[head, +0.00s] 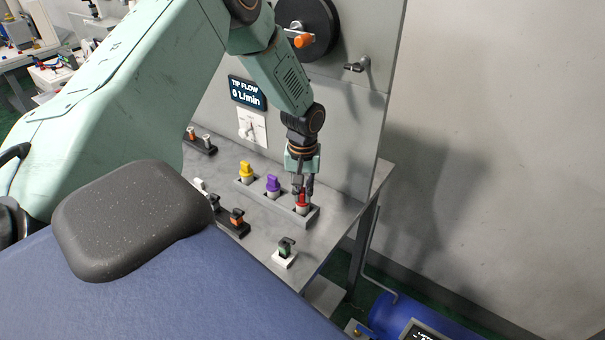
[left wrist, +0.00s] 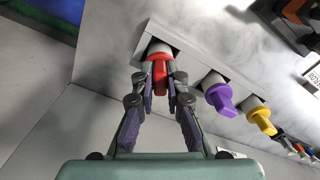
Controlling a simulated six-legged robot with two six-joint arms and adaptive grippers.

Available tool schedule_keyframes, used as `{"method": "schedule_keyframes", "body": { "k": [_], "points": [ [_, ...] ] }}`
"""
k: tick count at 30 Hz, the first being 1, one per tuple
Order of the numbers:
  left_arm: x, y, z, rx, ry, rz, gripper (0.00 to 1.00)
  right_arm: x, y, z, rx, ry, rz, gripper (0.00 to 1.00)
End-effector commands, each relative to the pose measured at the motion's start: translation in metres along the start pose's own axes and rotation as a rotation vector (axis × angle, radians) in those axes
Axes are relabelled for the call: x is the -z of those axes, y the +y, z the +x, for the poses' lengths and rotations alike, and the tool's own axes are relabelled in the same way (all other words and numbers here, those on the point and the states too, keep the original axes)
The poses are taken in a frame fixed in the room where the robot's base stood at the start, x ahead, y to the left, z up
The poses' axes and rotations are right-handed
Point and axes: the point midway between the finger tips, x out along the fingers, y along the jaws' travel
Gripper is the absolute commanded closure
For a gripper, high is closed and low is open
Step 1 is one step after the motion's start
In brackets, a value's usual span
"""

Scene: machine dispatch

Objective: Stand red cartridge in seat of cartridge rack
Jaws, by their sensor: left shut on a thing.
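The red cartridge (head: 302,207) stands upright at the right end of the grey cartridge rack (head: 260,199). Its lower part appears to sit in the end seat; the wrist view cannot show how deep. My left gripper (head: 303,192) comes down from above and is shut on the red top of the cartridge. In the left wrist view, the gripper's fingers (left wrist: 163,85) flank the red cartridge (left wrist: 158,68) at the end of the rack (left wrist: 195,57). A purple cartridge (head: 273,186) and a yellow cartridge (head: 246,172) stand in the rack's other seats.
A green-topped piece on a white block (head: 285,254) stands near the table's front edge. A dark holder with an orange piece (head: 236,219) is left of it. A grey panel with a "TIP FLOW" display (head: 247,93) rises behind the rack. A blue tank (head: 405,317) is on the floor.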

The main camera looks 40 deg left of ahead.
Motion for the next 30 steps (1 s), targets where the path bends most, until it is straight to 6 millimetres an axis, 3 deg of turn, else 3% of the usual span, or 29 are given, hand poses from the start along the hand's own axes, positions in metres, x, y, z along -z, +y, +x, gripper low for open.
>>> {"method": "schedule_keyframes", "body": {
  "k": [10, 11, 19, 26, 30],
  "points": [
    [0.0002, 0.0001, 0.0035, 0.0, 0.001, 0.0, 1.0, 0.0, 0.0, 0.002, 0.0, 0.0, 0.0, 0.6],
    [0.0003, 0.0001, 0.0035, 0.0, 0.001, 0.0, 0.86, 0.0, 0.0, 0.0019, 0.0, 0.0, 0.0, 0.6],
    [0.0002, 0.0001, 0.0034, 0.0, 0.001, 0.0, 0.63, 0.0, 0.0, 0.0019, 0.0, 0.0, 0.0, 0.6],
    [0.0001, 0.0001, 0.0035, 0.0, 0.0, 0.0, 0.61, 0.0, 0.0, 0.0019, 0.0, 0.0, 0.0, 0.6],
    [-0.0001, 0.0, 0.0036, 0.0, 0.0, 0.0, 0.5, 0.0, 0.0, 0.0019, 0.0, 0.0, 0.0, 0.6]
  ]
}}
